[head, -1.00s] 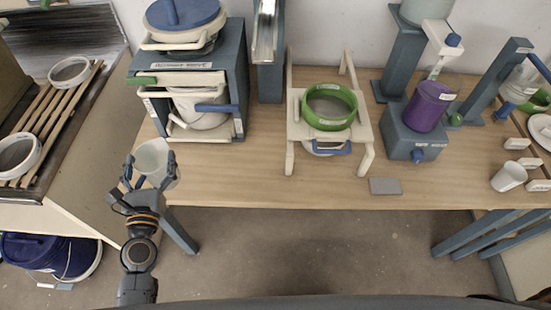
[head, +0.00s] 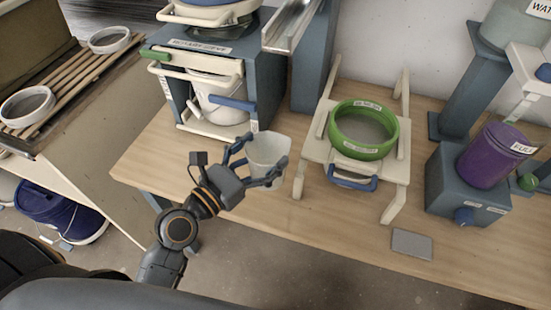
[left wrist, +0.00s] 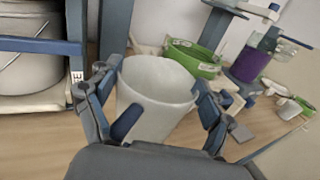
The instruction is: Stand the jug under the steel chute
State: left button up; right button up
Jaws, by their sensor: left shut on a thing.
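The white jug (head: 268,149) is held upright over the front left part of the wooden table, and it also fills the middle of the left wrist view (left wrist: 155,95). My left gripper (head: 259,164) is shut around the jug's sides, with a finger on either side in the left wrist view (left wrist: 160,108). The steel chute (head: 292,26) is a sloping metal trough on a blue-grey post (head: 316,65), behind the jug and a little to its right. The jug is in front of the chute, not under its lip. My right gripper is not in view.
Left of the chute stands a blue-grey cabinet (head: 262,65) with a white bucket (head: 218,100) inside. To the right, a cream stand (head: 396,172) holds a green ring sieve (head: 363,147). Bare table (head: 300,228) lies in front. A purple container (head: 490,158) stands farther right.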

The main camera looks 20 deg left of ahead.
aim_at(266, 162)
pick_arm(q)
jog(key=w+f+b, duration=0.1)
jog(key=w+f, duration=0.2)
jog(key=w+f+b, duration=0.1)
jog(key=w+f, duration=0.2)
jog(key=shift+w+d+f, duration=0.1)
jog(key=shift+w+f, duration=0.1)
jog(key=shift+w, duration=0.1)
jog(key=shift+w+f+b, duration=0.15)
jog(key=shift+f+b, duration=0.4)
jog(key=shift+f, duration=0.35)
jog(key=shift+w+f+b, duration=0.15)
jog(key=shift+f+b, duration=0.35)
jog(key=shift+f, duration=0.4)
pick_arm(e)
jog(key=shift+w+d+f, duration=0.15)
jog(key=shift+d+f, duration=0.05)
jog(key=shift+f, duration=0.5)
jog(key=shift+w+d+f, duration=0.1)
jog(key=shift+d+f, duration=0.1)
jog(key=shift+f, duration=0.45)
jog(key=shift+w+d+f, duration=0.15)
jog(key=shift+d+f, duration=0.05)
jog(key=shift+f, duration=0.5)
